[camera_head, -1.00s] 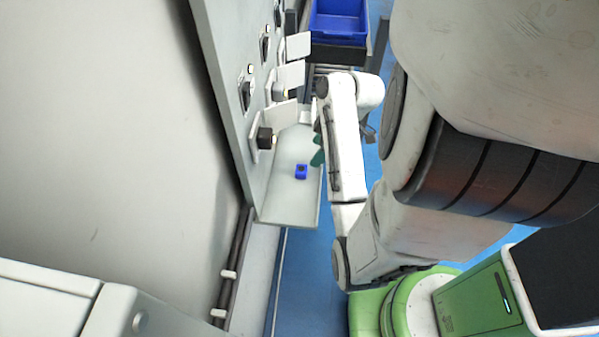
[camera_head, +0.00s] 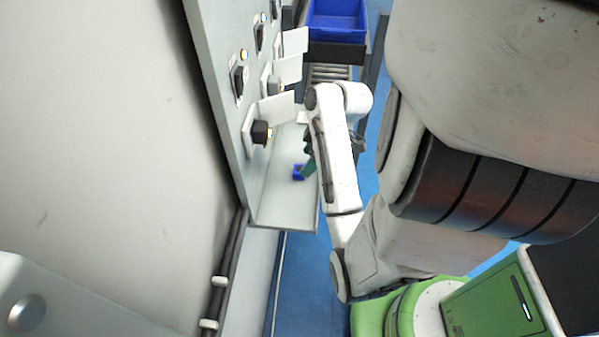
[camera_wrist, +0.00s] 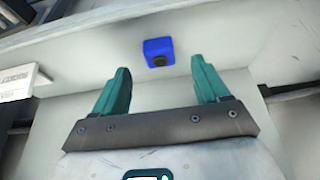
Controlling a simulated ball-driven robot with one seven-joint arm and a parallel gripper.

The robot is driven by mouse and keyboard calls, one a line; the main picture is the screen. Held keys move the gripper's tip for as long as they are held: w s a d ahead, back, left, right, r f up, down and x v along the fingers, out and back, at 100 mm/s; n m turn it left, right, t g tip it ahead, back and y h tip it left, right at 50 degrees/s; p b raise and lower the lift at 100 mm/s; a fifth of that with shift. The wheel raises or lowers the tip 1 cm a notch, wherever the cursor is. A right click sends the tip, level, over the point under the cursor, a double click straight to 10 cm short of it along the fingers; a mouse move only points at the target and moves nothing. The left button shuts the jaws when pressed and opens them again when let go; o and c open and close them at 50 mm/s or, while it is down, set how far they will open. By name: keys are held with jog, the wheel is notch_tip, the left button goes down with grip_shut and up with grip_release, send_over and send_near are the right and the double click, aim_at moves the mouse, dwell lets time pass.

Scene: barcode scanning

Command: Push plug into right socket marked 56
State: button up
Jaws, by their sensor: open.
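The plug is a small blue block (camera_head: 298,172) with a dark round end, lying on the grey shelf (camera_head: 275,213) below the panel. In the wrist view the blue plug (camera_wrist: 158,51) is ahead of my fingertips and centred between them, not gripped. My gripper (camera_wrist: 158,72) has two green fingers, spread open and empty. In the head view my gripper (camera_head: 307,160) is at the shelf's right side, close to the plug and partly covering it. Dark sockets with open flaps line the panel, the nearest being a black socket (camera_head: 261,132). I cannot read any socket number.
The grey panel (camera_head: 212,90) rises along the shelf's left side. White flaps (camera_head: 275,108) stick out from it above the shelf. A blue crate (camera_head: 337,20) stands at the far end. The near part of the shelf is clear.

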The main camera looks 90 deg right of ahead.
aim_at(300, 169)
jog(key=b+x, duration=0.3)
jog(key=shift+w+d+f, duration=0.1)
jog(key=shift+f, duration=0.1)
jog(key=shift+x, duration=0.85)
jog(key=shift+w, duration=0.1)
jog(key=c, duration=1)
jog(key=shift+r, duration=0.2)
